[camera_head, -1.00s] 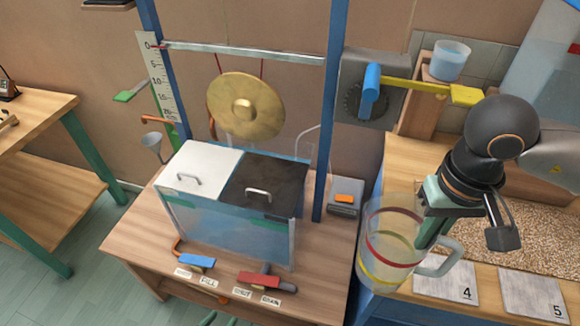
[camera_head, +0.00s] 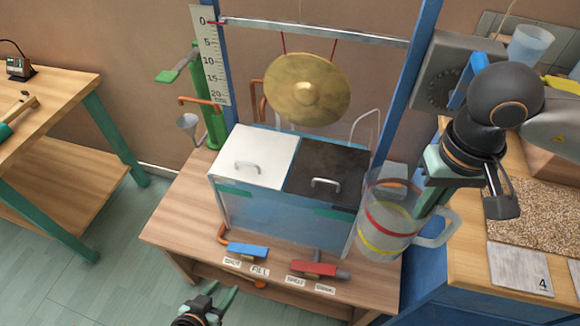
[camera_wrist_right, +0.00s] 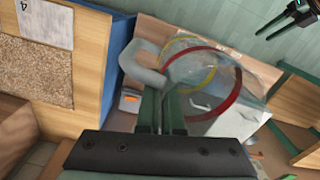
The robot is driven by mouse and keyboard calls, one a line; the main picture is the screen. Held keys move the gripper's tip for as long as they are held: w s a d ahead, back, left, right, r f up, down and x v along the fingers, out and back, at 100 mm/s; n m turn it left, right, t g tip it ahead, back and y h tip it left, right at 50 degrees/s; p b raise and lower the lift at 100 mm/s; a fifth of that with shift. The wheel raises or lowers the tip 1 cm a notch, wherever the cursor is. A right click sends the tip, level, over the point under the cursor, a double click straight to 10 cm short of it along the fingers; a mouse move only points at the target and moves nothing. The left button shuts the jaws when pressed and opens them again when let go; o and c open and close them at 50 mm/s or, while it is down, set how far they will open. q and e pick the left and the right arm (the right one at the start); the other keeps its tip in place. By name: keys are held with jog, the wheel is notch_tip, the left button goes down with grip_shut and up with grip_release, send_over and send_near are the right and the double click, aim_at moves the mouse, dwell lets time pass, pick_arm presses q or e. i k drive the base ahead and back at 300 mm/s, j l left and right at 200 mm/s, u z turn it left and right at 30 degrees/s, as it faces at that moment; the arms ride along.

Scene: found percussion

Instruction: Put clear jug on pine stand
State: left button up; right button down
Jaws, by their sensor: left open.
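The clear jug (camera_head: 388,222), with a red and a yellow band and a grey handle, is at centre right in the head view, in front of the tank's right end. My right gripper (camera_head: 432,195) is shut on it near the handle and holds it raised. The jug (camera_wrist_right: 225,85) also shows beyond the fingers in the right wrist view, with the grip point (camera_wrist_right: 163,110) beside the handle. My left gripper (camera_head: 212,303) is open and empty at the bottom, in front of the wooden table. I cannot tell which wooden piece is the pine stand.
A glass tank (camera_head: 285,215) with a white lid and a black lid stands on the wooden table (camera_head: 180,215). A brass gong (camera_head: 308,89) hangs behind it between blue posts. Blue (camera_head: 247,250) and red (camera_head: 313,268) levers are at the front. A grain tray is right.

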aim_at(207, 190)
jog(key=i+j, duration=0.1)
jog(key=j, duration=0.4)
jog(key=i+j, duration=0.1)
jog(key=j, duration=0.4)
jog(key=i+j, duration=0.1)
jog(key=j, duration=0.4)
jog(key=i+j, duration=0.1)
jog(key=j, duration=0.4)
jog(key=i+j, duration=0.1)
jog(key=j, duration=0.4)
jog(key=i+j, duration=0.1)
jog(key=j, duration=0.4)
